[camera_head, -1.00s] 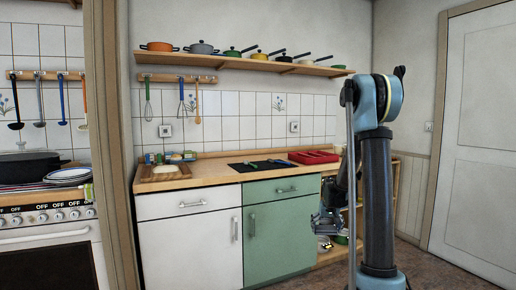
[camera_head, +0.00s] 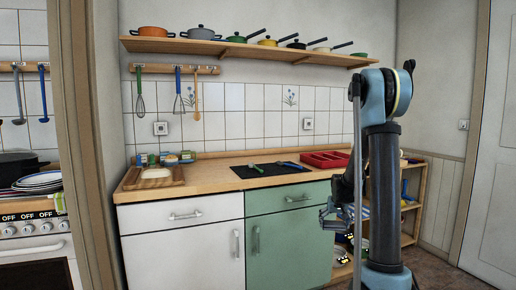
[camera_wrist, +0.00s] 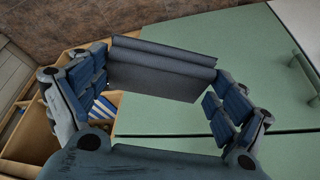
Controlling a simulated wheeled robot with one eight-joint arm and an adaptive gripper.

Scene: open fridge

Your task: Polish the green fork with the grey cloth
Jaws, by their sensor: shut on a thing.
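In the wrist view, my gripper (camera_wrist: 155,85) is shut on the grey cloth (camera_wrist: 160,68), a dark folded piece spanning between its fingers. In the head view, my gripper (camera_head: 331,214) is low in front of the green cabinet door, below counter height; the cloth is too small to make out there. The green fork (camera_head: 256,168) appears as a small green-handled piece lying on a dark mat (camera_head: 245,174) on the wooden counter. My gripper is apart from it, below and to its right.
A blue-handled utensil (camera_head: 292,165) lies on the mat right of the fork. A red tray (camera_head: 325,159) stands further right, and a cutting board (camera_head: 153,178) lies at left. A low wooden shelf (camera_head: 412,200) stands right of the cabinet. Pots line the wall shelf (camera_head: 225,46).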

